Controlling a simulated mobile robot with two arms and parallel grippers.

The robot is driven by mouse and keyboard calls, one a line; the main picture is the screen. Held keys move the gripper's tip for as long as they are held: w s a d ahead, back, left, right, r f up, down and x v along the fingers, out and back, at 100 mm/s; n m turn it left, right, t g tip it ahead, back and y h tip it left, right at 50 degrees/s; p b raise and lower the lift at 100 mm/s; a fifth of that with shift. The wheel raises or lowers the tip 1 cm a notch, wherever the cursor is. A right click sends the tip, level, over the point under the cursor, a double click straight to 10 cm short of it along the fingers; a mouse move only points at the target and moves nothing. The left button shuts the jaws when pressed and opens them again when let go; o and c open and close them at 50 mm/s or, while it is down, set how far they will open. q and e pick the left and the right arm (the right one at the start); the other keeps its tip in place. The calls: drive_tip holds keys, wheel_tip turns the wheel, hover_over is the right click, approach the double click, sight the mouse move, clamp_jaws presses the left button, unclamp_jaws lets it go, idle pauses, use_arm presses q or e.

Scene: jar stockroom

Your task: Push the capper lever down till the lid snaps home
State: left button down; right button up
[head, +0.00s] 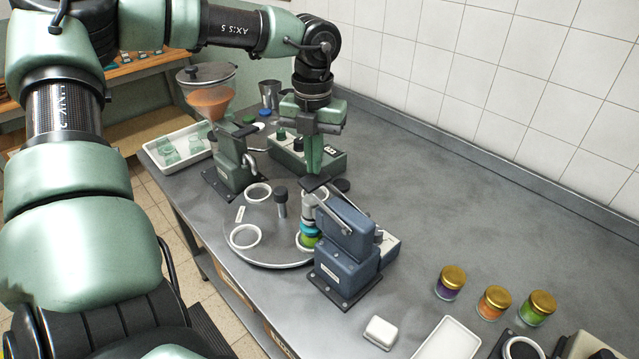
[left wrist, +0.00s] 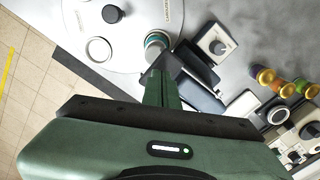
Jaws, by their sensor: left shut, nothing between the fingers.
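The blue capper (head: 345,245) stands on the steel bench at the edge of the round turntable (head: 265,250). Its lever ends in a dark grip (head: 314,184), raised above the body. A jar (head: 308,238) with green contents and a teal-blue top stands under the capper head, on the turntable. My left gripper (head: 314,170) is shut and empty, pointing down right over the lever grip; I cannot tell whether it touches. In the left wrist view the fingers (left wrist: 160,88) lie beside the capper (left wrist: 190,80) and partly hide it, with the jar (left wrist: 157,42) just beyond. My right gripper is out of view.
A green filling machine with an orange funnel (head: 208,103) stands at the back left, near a white tray (head: 180,150) of jars. Several gold-lidded jars (head: 451,282) and a white tray (head: 450,340) are at the front right. The bench at right back is clear.

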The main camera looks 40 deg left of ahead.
use_arm(q)
drive_tip(key=shift+r+p, duration=1.2)
drive_tip(key=shift+r, duration=1.35)
